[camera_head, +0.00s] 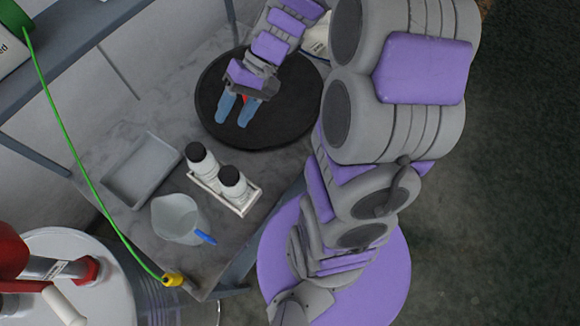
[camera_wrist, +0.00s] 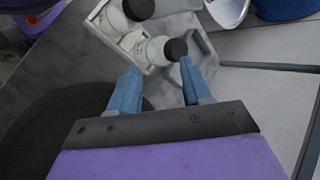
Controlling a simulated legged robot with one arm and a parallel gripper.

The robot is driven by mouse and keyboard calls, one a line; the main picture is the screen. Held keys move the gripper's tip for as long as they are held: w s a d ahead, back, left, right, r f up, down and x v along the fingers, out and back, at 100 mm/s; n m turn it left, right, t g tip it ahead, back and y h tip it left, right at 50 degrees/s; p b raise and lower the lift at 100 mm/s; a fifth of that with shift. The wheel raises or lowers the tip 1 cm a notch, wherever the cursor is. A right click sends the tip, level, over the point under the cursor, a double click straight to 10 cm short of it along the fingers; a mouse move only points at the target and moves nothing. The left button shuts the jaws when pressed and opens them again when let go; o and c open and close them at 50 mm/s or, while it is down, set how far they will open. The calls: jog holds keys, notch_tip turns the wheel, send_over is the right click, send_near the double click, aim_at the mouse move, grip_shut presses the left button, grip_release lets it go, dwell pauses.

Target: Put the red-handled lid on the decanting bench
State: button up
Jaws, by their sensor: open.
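A large round black disc, which looks like the lid (camera_head: 225,125), lies flat at the upper right end of the grey stone-topped bench (camera_head: 150,215). A small red patch (camera_head: 246,98), perhaps its handle, shows between my fingers; the rest is hidden by my gripper. My gripper (camera_head: 235,112) is open, its two blue fingers apart and empty, over the disc in the head view. In the wrist view my gripper (camera_wrist: 158,88) points towards the bottles, and the dark disc (camera_wrist: 55,125) lies at the lower left. Its height above the disc is hard to tell.
On the bench are a white caddy (camera_head: 240,208) with two black-capped bottles, a grey tray (camera_head: 143,170) and a jug (camera_head: 178,218) with a blue-tipped item. A green cable (camera_head: 75,155) crosses the left side. A drum (camera_head: 85,290) stands lower left.

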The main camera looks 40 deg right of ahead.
jog(key=s+r+n+h, duration=0.2)
jog(key=s+h, duration=0.6)
jog(key=s, duration=1.1)
jog(key=shift+s+d+r+g+h, duration=0.35)
jog(key=shift+d+r+h, duration=0.1)
jog(key=shift+r, duration=0.25)
jog(key=shift+c, duration=0.6)
jog(key=shift+a, duration=0.1)
